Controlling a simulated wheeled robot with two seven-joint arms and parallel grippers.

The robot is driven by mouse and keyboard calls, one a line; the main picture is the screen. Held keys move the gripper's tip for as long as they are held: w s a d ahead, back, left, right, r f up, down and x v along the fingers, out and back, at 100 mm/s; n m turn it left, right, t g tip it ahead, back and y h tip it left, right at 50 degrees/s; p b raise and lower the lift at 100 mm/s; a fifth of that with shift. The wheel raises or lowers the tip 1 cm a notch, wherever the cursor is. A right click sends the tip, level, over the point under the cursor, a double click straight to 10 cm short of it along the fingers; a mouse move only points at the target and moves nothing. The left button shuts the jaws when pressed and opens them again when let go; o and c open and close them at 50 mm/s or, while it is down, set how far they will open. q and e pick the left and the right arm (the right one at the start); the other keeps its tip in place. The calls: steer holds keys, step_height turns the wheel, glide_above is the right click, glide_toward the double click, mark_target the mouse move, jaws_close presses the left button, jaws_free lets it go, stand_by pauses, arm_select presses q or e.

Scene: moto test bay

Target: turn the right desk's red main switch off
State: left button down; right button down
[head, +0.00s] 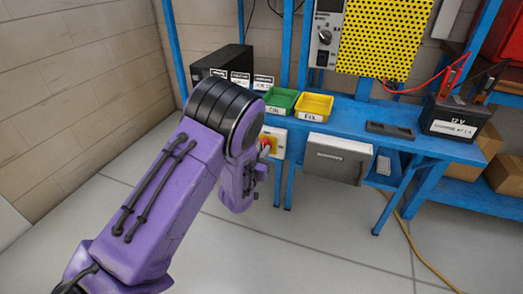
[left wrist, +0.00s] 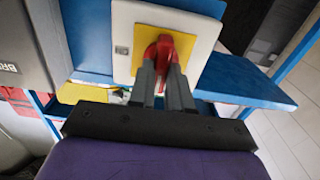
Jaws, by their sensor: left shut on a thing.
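The red main switch (left wrist: 164,46) sits on a yellow plate in a white switch box (left wrist: 197,32), on the front of the blue desk. In the head view the switch box (head: 279,141) shows beside my left wrist. My left gripper (left wrist: 163,72) is shut on the red switch handle, with its two grey fingers on either side of it. In the head view my purple left arm partly covers the switch, and the left gripper (head: 263,151) is small there. I cannot tell the handle's exact angle. My right gripper is not in view.
The blue desk (head: 350,120) carries a green bin (head: 279,102), a yellow bin (head: 314,107), a black 12 V battery (head: 457,124) and a dark tray. A grey box (head: 337,158) hangs right of the switch. A yellow cable lies on the floor. Floor in front is clear.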

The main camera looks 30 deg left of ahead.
arm_select(q)
steer(key=c, duration=1.1)
jaws_free()
steer(key=shift+o, duration=0.2)
steer(key=v, duration=1)
steer(key=shift+s, duration=0.25)
steer(key=shift+d, duration=0.15)
